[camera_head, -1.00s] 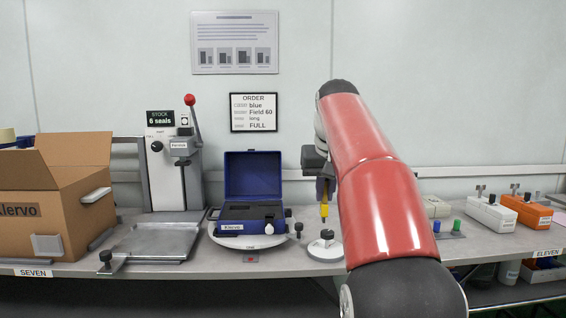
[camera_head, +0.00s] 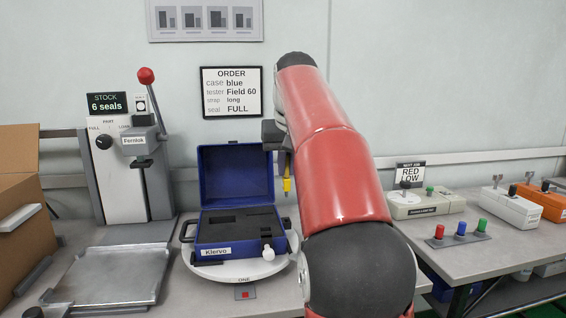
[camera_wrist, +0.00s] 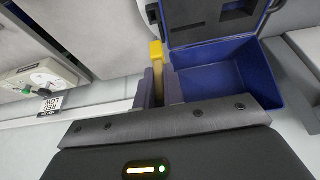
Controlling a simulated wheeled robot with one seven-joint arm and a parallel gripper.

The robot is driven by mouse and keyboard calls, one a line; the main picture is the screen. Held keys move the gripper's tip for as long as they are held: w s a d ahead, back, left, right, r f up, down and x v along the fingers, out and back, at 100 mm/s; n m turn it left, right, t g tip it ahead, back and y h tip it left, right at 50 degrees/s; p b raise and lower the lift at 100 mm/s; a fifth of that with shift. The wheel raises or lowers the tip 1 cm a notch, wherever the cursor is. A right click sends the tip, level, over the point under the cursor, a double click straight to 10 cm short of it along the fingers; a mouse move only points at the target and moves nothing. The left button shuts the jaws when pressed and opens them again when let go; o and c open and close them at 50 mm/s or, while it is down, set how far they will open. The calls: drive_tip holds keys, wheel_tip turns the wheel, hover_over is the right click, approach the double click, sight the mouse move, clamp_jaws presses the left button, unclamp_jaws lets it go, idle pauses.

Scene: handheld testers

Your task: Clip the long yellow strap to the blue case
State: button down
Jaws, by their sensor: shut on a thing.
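The blue case (camera_head: 244,250) stands open on a round white turntable (camera_head: 222,275), its lid raised at the back and dark foam with cut-outs inside. A white label on its front reads Klervo. My gripper (camera_wrist: 158,88) is shut on the yellow strap (camera_wrist: 156,55), which sticks out past the fingertips. In the head view the strap (camera_head: 287,185) hangs just right of the raised lid, apart from it as far as I can tell. My red arm hides much of the gripper and the bench behind it.
A seal press (camera_head: 125,165) with a red-knobbed lever and a metal tray (camera_head: 105,275) stand to the left, beside a cardboard box (camera_head: 20,200). To the right are a beige tester (camera_head: 425,204) and red, blue and green knobs (camera_head: 460,230). An order sign (camera_head: 231,92) says blue, Field 60, long, FULL.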

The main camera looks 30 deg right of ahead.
sight(288, 192)
drive_tip(key=shift+s, duration=0.1)
drive_tip(key=shift+f+b, duration=1.65)
drive_tip(key=shift+f, duration=0.65)
drive_tip(key=shift+p, duration=0.45)
drive_tip(key=shift+f+b, duration=1.15)
drive_tip(key=shift+f, duration=0.45)
drive_tip(key=c, duration=1.4)
unclamp_jaws()
drive_tip(key=shift+c, duration=0.2)
drive_tip(key=shift+r, duration=0.1)
